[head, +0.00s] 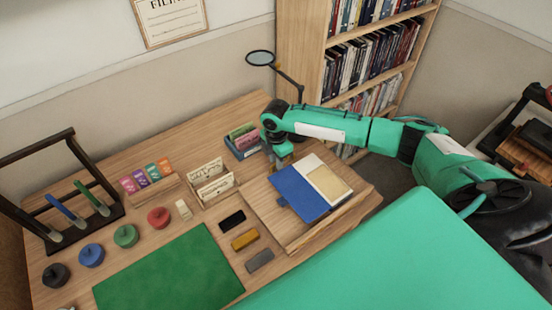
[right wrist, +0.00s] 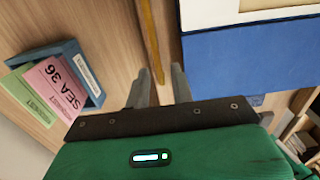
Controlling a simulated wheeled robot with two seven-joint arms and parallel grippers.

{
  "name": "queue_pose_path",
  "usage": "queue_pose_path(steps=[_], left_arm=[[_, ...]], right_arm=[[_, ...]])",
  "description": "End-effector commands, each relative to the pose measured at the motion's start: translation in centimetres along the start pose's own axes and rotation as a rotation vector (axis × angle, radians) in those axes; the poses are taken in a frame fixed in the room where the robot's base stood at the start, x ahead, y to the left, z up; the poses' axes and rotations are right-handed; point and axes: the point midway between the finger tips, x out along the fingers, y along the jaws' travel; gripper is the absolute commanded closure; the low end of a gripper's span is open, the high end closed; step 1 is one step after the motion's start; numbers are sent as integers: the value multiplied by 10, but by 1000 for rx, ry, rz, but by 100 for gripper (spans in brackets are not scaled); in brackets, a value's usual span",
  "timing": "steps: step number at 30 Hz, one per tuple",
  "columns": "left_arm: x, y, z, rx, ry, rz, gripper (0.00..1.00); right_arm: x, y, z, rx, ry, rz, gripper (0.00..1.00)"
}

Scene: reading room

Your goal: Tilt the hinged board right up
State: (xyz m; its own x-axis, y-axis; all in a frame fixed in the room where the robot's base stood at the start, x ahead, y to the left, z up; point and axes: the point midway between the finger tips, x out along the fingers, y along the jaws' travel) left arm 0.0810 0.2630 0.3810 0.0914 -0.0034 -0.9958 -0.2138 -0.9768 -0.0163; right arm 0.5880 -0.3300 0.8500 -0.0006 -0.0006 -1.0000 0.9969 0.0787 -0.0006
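The hinged board (head: 262,207) is a pale wooden panel at the right of the table, lying flat or nearly so. My right gripper (head: 283,158) is over the board's far left corner. In the right wrist view its two fingers (right wrist: 160,84) are apart with nothing gripped. A thin wooden edge strip (right wrist: 150,35) runs down between the fingertips; I cannot tell whether they touch it. The blue folder also shows there (right wrist: 245,60). My left gripper is out of view.
A blue card box (head: 243,142) stands close to the right gripper; it also shows in the wrist view (right wrist: 72,55). A wooden card holder (head: 212,185), a magnifier (head: 261,58) and a bookshelf (head: 305,50) are nearby. Several small blocks lie left of the board, by a green mat (head: 170,275).

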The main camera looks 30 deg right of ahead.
Motion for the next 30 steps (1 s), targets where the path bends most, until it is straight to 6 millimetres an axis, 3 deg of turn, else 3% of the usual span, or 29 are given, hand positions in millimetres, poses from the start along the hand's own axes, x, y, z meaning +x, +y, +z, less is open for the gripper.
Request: queue_pose_path(steps=[1, 3, 13, 30], left_arm=[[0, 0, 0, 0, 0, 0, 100], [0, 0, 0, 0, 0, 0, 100], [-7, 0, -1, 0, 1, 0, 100], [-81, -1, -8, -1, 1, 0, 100]], right_arm=[[0, 0, 0, 0, 0, 0, 87], [0, 0, 0, 0, 0, 0, 100], [-6, -2, 0, 0, 0, 13, 100], [-81, -36, 1, 0, -3, 305, 100]])
